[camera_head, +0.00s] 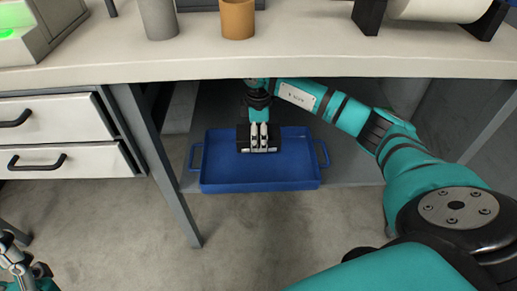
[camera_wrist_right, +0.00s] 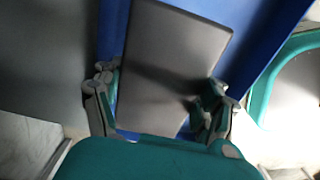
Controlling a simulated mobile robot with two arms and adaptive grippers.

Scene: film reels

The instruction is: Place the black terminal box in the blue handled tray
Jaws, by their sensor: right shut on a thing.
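The blue handled tray (camera_head: 300,172) sits on the low shelf under the workbench, with a handle at each end. My right gripper (camera_head: 259,140) reaches down over the tray's middle, shut on the black terminal box (camera_head: 242,136). In the right wrist view the box (camera_wrist_right: 170,60) is a flat dark block between the two fingers (camera_wrist_right: 160,108), with the blue tray (camera_wrist_right: 262,35) behind it. I cannot tell whether the box touches the tray floor. Part of my left gripper (camera_head: 16,262) shows at the lower left edge, apart from the tray; its fingers are unclear.
The workbench top (camera_head: 300,62) overhangs the shelf, close above my right arm. A table leg (camera_head: 160,165) and white drawers (camera_head: 70,160) stand left of the tray. A grey cup (camera_head: 158,20) and an orange cup (camera_head: 237,19) stand on the bench.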

